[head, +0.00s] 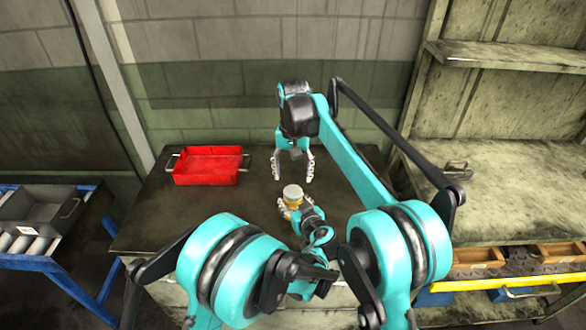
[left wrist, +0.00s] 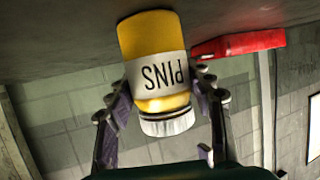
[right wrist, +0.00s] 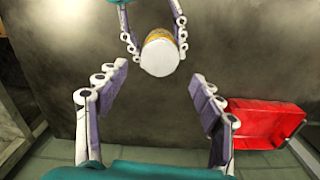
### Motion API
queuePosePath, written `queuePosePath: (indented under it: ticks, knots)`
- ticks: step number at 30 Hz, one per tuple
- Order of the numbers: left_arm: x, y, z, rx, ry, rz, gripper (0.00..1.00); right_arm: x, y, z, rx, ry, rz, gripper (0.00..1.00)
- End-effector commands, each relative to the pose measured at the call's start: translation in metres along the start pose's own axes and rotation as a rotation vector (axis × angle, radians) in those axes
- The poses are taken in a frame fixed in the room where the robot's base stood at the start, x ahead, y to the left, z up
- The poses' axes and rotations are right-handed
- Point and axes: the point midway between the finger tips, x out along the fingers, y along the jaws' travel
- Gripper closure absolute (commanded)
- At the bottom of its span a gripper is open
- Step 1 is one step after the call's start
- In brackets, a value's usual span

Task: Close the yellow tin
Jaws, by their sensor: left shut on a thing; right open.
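I cannot tell how tightly the lid sits. My left gripper (head: 293,210) is shut around the tin's sides. My right gripper (head: 292,178) is open and empty, above and just behind the tin. In the right wrist view the lid (right wrist: 160,57) shows beyond the open fingers.
A red tray (head: 208,166) lies on the table to the left of the tin. A blue cart with a grey bin (head: 42,208) stands at the far left. A workbench with a shelf (head: 505,56) stands at the right. The table around the tin is clear.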

Motion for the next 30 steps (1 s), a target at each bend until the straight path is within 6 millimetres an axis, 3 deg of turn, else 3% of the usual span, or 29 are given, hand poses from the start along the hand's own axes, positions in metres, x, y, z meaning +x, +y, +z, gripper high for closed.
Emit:
queuePosePath:
  ticks: [6,12,18,30]
  knots:
    - [0.000,0.000,0.000,0.000,0.000,0.000,1.00,-0.011,0.000,0.000,-0.497,0.000,0.000,0.33]
    - [0.000,0.000,0.000,0.000,0.000,0.000,1.00,-0.017,0.000,0.000,-0.801,0.000,0.000,0.33]
    - [0.000,0.000,0.000,0.000,0.000,0.000,1.00,-0.019,0.000,0.001,-0.907,0.000,0.000,0.33]
    - [0.000,0.000,0.000,0.000,-0.001,0.000,1.00,-0.015,0.000,0.000,-0.910,0.000,0.000,0.33]
